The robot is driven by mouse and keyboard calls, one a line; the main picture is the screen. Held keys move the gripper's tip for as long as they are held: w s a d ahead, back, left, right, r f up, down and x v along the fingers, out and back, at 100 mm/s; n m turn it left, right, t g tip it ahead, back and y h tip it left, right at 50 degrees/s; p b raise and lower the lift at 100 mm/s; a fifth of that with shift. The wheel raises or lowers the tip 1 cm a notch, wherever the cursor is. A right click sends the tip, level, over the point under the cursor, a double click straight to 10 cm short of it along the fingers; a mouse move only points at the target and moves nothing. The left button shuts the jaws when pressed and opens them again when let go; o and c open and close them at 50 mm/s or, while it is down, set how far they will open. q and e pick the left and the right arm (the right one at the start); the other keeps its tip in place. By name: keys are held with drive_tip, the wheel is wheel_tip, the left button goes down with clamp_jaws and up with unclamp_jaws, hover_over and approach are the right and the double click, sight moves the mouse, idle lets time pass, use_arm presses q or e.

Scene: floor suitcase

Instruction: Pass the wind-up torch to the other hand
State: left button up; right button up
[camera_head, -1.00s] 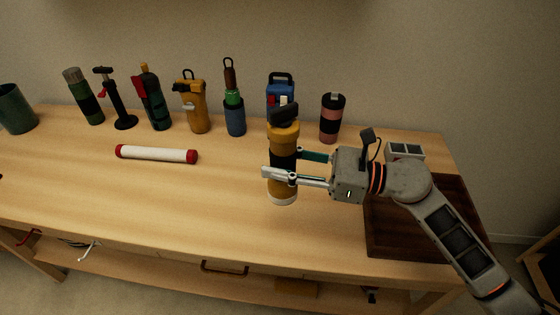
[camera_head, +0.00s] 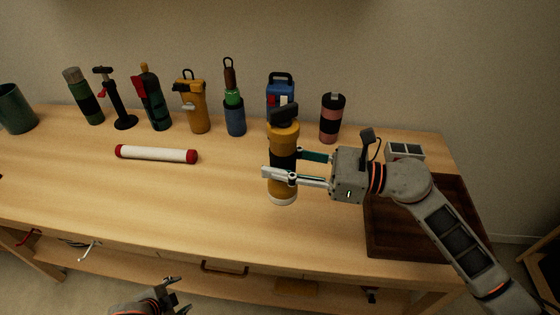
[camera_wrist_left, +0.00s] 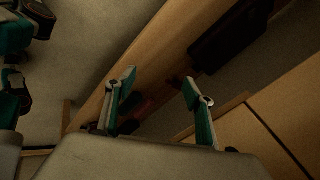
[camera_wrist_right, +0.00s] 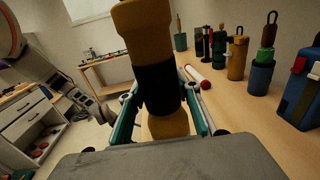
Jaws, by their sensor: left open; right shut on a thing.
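The wind-up torch (camera_head: 284,187) is an upright orange cylinder with a black band, a dark top and a pale bottom end. My right gripper (camera_head: 283,165) is shut on it around the black band, over the middle of the bench; I cannot tell whether its base touches the wood. In the right wrist view the torch (camera_wrist_right: 155,85) stands between the fingers, its upper end cut off. My left gripper (camera_head: 172,291) is open and empty, low in front of the bench's front edge. Its spread fingers show in the left wrist view (camera_wrist_left: 160,88).
A white tube with red ends (camera_head: 157,154) lies left of the torch. Several flasks and tools stand along the back, including a blue case (camera_head: 280,88) and a pink-and-black cup (camera_head: 332,118). The front-left bench top is clear.

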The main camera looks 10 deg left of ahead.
use_arm(q)
drive_tip(key=d+r+n+t+h, duration=0.1)
drive_tip(key=d+r+n+t, duration=0.1)
drive_tip(key=d, duration=0.4)
drive_tip(key=d+r+n+t+h, duration=0.1)
drive_tip(key=d+r+n+t, duration=0.1)
drive_tip(key=d+r+n, duration=0.2)
drive_tip(key=d+n, duration=0.1)
drive_tip(key=d, duration=0.1)
drive_tip(key=shift+s+d+r+n, duration=0.15)
drive_tip(key=shift+d+r+n, duration=0.15)
drive_tip(key=shift+d+n, duration=0.1)
drive_tip(key=shift+d, duration=0.1)
